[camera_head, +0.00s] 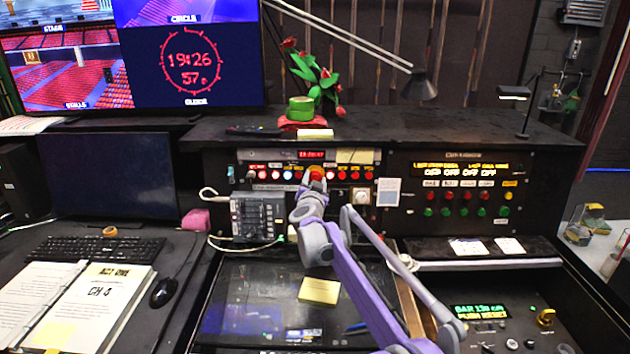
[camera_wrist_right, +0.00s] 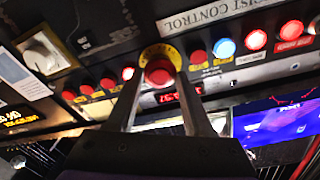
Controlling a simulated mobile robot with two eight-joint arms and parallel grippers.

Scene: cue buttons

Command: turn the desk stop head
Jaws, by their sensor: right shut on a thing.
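The desk stop head is a red round knob on a yellow ring, set in the black control panel behind the desk. In the head view the stop head (camera_head: 317,173) shows just above my right gripper (camera_head: 315,183). In the right wrist view the red head (camera_wrist_right: 159,71) sits between the two fingertips of my right gripper (camera_wrist_right: 158,80), one on each side. The gripper is shut on the head. The fingers hide parts of the head's sides. My left gripper is not in view.
A row of small lit red buttons (camera_head: 275,174) flanks the stop head closely. A white dial (camera_head: 361,196) is to its right. A grey keypad unit (camera_head: 258,216) stands left of my arm. A yellow note (camera_head: 319,291) lies on the dark desk screen below.

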